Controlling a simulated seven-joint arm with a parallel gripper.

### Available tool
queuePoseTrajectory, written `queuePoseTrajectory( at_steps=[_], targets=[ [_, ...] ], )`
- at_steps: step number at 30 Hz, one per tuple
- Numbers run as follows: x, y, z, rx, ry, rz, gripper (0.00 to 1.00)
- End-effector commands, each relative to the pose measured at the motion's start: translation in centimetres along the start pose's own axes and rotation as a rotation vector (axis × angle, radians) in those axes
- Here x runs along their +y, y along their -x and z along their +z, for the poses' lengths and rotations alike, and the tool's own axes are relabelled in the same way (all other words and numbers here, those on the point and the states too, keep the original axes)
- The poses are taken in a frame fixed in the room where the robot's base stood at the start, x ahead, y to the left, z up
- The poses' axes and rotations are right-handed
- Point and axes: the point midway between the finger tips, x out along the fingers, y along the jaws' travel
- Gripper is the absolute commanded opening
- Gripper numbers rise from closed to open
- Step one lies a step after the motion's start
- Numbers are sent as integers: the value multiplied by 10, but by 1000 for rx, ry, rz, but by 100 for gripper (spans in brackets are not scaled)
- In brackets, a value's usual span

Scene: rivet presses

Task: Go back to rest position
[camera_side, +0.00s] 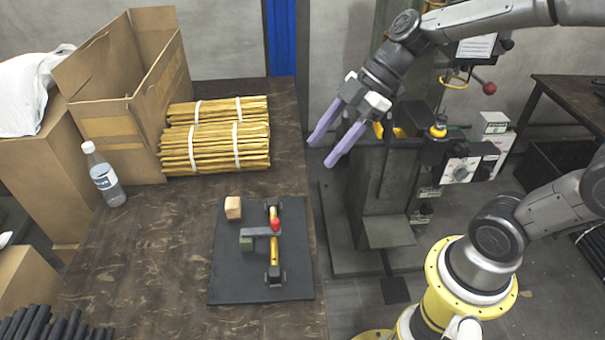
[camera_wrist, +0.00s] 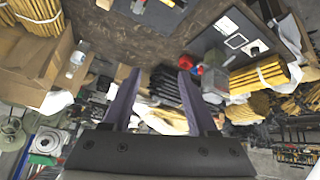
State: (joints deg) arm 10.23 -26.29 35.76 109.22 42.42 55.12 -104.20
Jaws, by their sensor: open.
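My gripper (camera_side: 323,154) has two long purple fingers, parted with nothing between them. In the side view it hangs in the air just right of the table's back right part, in front of the press machine, pointing down and left. In the wrist view my gripper (camera_wrist: 157,78) shows its two fingers spread apart, with only distant background between them.
A dark mat (camera_side: 232,286) on the brown table (camera_side: 150,262) bears a yellow-black fixture (camera_side: 274,250) and a wooden block (camera_side: 233,208). Stick bundles (camera_side: 216,148), an open carton (camera_side: 125,100) and a bottle (camera_side: 104,176) stand behind. A press (camera_side: 385,190) is close right of my gripper.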

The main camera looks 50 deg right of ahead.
Motion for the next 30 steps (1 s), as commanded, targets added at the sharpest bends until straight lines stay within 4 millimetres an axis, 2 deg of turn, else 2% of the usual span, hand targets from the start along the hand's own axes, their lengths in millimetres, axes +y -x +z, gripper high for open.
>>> queuePoseTrajectory(
  at_steps=[1,5,12,16,21,25,30],
  targets=[
    [-18,17,-7,-34,-14,26,59],
    [-52,46,-5,-116,-122,101,59],
    [-93,82,23,-199,-408,290,59],
    [-104,93,45,-213,-608,400,59],
    [-108,95,71,-228,-867,496,59],
    [-107,96,76,-209,-1002,533,59],
    [-106,96,75,-190,-1073,544,59]
  ],
)
